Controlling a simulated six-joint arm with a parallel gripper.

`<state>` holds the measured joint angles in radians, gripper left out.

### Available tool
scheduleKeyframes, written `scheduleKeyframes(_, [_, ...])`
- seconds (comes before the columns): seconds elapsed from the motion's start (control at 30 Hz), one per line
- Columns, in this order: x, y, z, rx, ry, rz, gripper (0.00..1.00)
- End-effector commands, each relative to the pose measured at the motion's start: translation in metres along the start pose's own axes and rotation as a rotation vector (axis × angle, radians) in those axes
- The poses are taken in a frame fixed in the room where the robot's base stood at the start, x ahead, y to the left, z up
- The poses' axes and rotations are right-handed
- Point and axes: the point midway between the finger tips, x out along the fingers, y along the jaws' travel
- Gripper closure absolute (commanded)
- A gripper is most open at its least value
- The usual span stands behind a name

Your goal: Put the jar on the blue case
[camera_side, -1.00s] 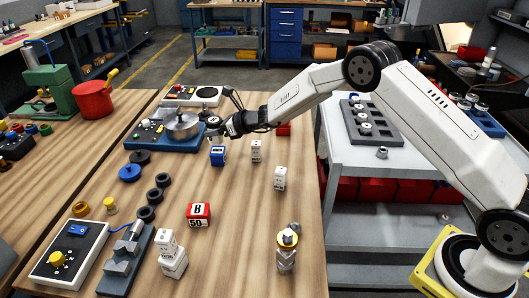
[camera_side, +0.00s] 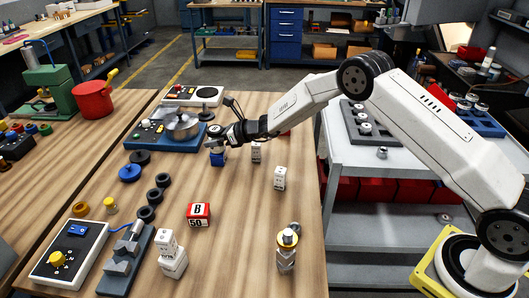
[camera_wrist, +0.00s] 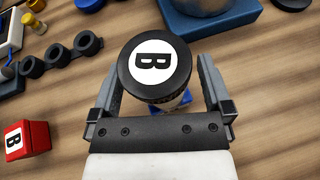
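The jar (camera_wrist: 155,70) has a black lid with a white disc marked B. In the wrist view it is upright between the two fingers of my gripper (camera_wrist: 157,75), which sit close along its sides. My gripper (camera_side: 216,146) appears shut on it. The blue case (camera_side: 218,160) stands on the wooden table directly below the gripper in the side view; a little of its blue shows under the jar in the wrist view. Whether the jar's base touches the case is hidden.
A blue device with a metal pan (camera_side: 182,126) stands just behind left. White blocks (camera_side: 280,178) stand to the right, and a red B block (camera_side: 198,214) is nearer the front. Black rings (camera_side: 154,196) lie to the left. The table between is clear.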

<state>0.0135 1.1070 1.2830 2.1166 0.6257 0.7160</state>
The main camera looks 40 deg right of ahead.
Motion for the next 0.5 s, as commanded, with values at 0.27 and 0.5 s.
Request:
scheduleKeyframes(0.27, [-0.003, 0.000, 0.003, 0.000, 0.000, 0.000, 0.00])
scheduleKeyframes(0.5, [-0.018, -0.001, 0.004, 0.001, 0.000, -0.001, 0.00])
